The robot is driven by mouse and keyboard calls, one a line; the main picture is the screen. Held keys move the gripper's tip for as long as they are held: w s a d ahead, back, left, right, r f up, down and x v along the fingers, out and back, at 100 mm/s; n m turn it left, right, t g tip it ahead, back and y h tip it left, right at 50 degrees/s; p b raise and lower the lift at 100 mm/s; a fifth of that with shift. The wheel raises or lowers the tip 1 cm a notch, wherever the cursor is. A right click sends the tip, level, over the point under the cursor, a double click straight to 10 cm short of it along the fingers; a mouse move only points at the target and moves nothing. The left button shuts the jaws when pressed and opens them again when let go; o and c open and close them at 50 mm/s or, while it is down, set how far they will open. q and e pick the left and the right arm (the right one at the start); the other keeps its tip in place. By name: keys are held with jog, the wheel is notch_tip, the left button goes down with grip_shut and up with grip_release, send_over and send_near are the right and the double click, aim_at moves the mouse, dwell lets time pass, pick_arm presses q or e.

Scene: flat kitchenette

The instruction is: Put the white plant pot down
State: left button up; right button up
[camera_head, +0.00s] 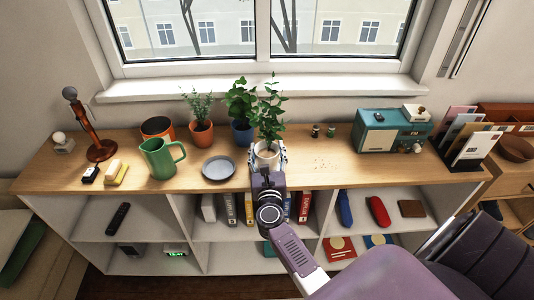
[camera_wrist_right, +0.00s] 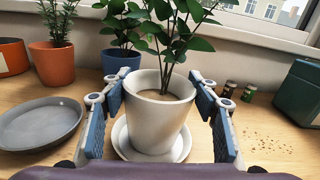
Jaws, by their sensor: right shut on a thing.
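The white plant pot (camera_wrist_right: 158,118) with a leafy green plant stands upright in the right wrist view, over a white saucer (camera_wrist_right: 182,146). The pot's base appears within the saucer; I cannot tell for certain whether it touches. My right gripper (camera_wrist_right: 170,105) has one blue-padded finger on each side of the pot and is shut on it. In the head view the pot (camera_head: 266,156) is at the front middle of the wooden shelf top (camera_head: 330,176), with my right gripper (camera_head: 267,160) around it. My left gripper is not in view.
A blue pot (camera_head: 242,132) and terracotta pot (camera_head: 202,133) with plants stand behind and left. A grey plate (camera_head: 218,167) and green jug (camera_head: 160,157) are left. Two small jars (camera_head: 323,131) and a teal radio (camera_head: 391,131) are right. Dark crumbs lie on bare wood right.

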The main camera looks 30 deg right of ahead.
jog(key=o, duration=1.1)
jog(key=shift+f, duration=0.2)
jog(key=shift+c, duration=0.2)
jog(key=o, duration=0.4)
jog(key=shift+r, duration=0.1)
jog(key=shift+r, duration=0.15)
jog(key=b+v, duration=0.2)
jog(key=v, duration=1)
jog(key=shift+b, duration=0.3)
